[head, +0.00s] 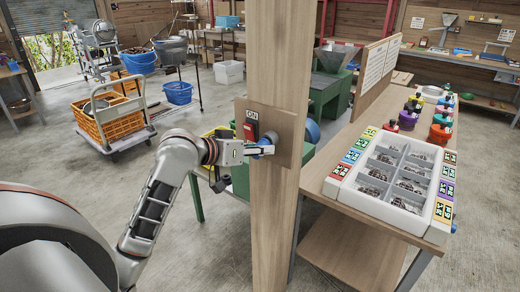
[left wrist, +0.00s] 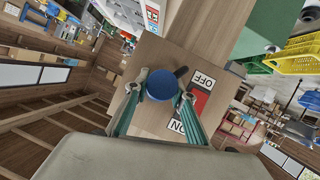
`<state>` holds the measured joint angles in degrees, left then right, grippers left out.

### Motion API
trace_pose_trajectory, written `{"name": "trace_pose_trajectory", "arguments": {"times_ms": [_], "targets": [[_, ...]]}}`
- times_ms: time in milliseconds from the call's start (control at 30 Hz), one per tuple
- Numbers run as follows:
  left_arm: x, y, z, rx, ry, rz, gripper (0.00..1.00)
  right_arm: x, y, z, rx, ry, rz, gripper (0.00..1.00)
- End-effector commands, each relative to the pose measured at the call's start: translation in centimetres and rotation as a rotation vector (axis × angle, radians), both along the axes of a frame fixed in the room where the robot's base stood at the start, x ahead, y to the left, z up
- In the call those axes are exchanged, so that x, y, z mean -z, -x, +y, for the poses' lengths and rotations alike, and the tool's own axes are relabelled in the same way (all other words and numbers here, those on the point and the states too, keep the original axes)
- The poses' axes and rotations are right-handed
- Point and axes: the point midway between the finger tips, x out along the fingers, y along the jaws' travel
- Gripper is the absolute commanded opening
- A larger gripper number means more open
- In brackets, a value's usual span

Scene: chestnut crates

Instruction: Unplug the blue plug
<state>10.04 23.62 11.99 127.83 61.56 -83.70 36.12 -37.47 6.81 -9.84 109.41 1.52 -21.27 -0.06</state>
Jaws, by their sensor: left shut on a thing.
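The blue plug (left wrist: 161,84) shows as a round blue end between the fingers in the left wrist view, in front of the wooden board. My left gripper (head: 264,149) is shut on it at the board (head: 286,123) on the wooden post. In the head view the fingers mostly cover the plug. The frames do not show clearly whether it is seated in a socket. A red switch (head: 251,131) marked ON sits on the board, left of the fingers; it also shows in the left wrist view (left wrist: 198,103). My right gripper is not in view.
The post (head: 276,220) stands in front of me. To its right a table (head: 360,222) bears a white sorting tray (head: 378,208) with several compartments. An orange crate (head: 107,122) on a trolley and blue buckets (head: 178,93) stand at the left.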

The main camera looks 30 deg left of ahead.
Motion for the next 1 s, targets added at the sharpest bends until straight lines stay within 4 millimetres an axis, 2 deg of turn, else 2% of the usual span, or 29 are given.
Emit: {"name": "trace_pose_trajectory", "arguments": {"times_ms": [967, 1000], "targets": [[0.0, 1.2, 0.1, 0.000, 0.000, -0.001, 0.00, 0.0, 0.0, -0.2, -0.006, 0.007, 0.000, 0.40], [0.0, 1.2, 0.1, 0.000, 0.000, -0.001, 0.21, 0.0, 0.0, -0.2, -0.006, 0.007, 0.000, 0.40]]}}
